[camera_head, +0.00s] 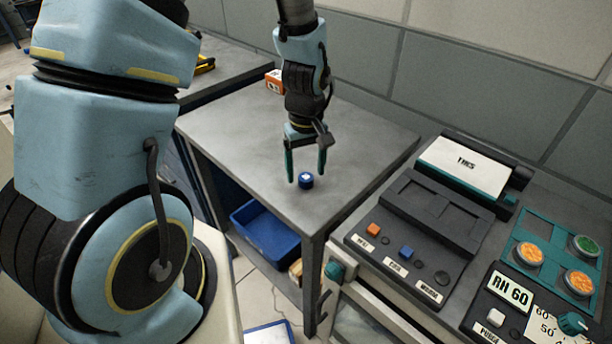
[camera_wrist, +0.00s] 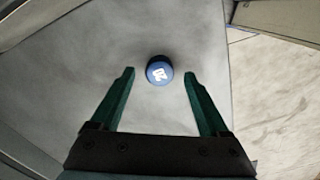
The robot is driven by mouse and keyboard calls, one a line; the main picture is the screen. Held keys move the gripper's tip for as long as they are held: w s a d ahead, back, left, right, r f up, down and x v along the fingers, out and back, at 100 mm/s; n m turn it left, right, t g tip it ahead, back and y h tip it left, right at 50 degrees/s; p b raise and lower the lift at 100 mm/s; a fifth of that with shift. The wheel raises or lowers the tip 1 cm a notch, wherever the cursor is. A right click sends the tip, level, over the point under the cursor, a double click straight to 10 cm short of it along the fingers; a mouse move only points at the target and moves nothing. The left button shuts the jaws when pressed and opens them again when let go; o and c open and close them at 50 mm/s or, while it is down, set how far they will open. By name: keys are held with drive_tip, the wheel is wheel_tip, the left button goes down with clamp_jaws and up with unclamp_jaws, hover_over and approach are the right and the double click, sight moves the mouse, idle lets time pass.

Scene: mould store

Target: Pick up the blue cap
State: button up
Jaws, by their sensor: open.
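The blue cap (camera_head: 306,181) is a small round piece with a white mark on top. It sits on the grey table (camera_head: 240,130), near the front corner. In the wrist view the cap (camera_wrist: 159,70) lies just beyond the fingertips, roughly midway between them. My gripper (camera_head: 306,180) points down with its two green fingers apart, at the cap. The gripper also shows in the wrist view (camera_wrist: 158,74), open with nothing between its fingers. I cannot tell exactly how high the fingertips are above the table.
An orange box (camera_head: 273,81) stands at the back of the table by the wall. A dark machine (camera_head: 420,225) with buttons and a labelled panel stands close on the right. A blue bin (camera_head: 266,232) is on the shelf below. The tabletop around the cap is clear.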

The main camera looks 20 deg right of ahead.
drive_tip(key=shift+f, duration=0.55)
drive_tip(key=shift+c, duration=0.2)
clamp_jaws()
